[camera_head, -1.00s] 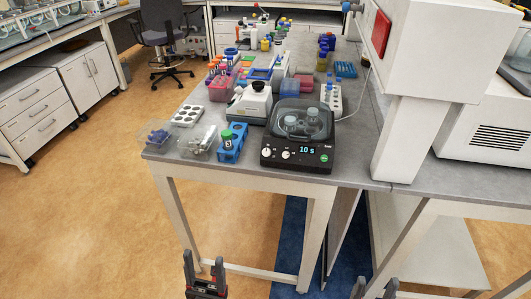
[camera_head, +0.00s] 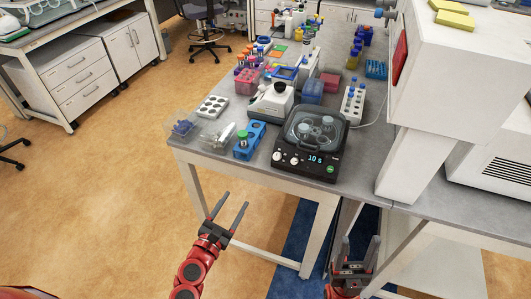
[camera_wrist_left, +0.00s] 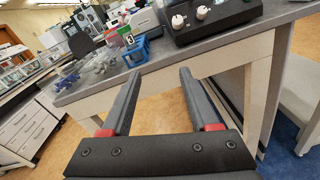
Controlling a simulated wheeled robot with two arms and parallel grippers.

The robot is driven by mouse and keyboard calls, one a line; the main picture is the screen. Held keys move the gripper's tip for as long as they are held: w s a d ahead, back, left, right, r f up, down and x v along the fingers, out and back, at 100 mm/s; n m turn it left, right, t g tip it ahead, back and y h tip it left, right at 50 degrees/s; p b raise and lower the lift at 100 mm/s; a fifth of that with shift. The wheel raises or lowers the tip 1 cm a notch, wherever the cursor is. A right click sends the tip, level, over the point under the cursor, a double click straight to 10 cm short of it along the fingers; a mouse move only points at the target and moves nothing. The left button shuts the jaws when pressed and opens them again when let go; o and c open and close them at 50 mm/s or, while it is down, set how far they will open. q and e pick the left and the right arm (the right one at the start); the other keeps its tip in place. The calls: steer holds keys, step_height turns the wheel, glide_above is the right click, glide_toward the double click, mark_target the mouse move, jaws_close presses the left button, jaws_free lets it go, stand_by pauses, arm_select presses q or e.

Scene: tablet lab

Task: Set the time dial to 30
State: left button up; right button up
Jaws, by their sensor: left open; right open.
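A black mini device (camera_head: 310,142) with a clear lid stands near the front edge of the bench. Its front panel has two white knobs, a left knob (camera_head: 278,156) and a right knob (camera_head: 294,161), a display (camera_head: 315,159) reading "10 s" and a green button (camera_head: 330,169). I cannot tell which knob is the time dial. The knobs also show at the top of the left wrist view (camera_wrist_left: 202,12). My left gripper (camera_head: 229,207) is open and empty, below and in front of the bench edge. My right gripper (camera_head: 357,252) is open and empty, lower and to the right.
A blue rack (camera_head: 249,140), a clear box (camera_head: 181,127) and a white plate with wells (camera_head: 212,106) sit left of the device. A large white machine (camera_head: 460,70) rises on the right. The bench edge (camera_head: 250,168) lies between my grippers and the device.

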arm_select(q)
step_height(320, 180, up, 3)
steer(key=s+d+h, duration=0.1)
steer(key=d+h, duration=0.1)
steer(key=d, duration=0.1)
steer(key=p, duration=0.3)
glide_toward(276, 158)
steer(key=shift+g, duration=0.3)
steer(key=x, duration=0.6)
steer(key=shift+w+r, duration=0.3)
steer(key=shift+w+d, duration=0.3)
steer(key=shift+w, duration=0.35)
steer(key=shift+c, duration=0.2)
jaws_close()
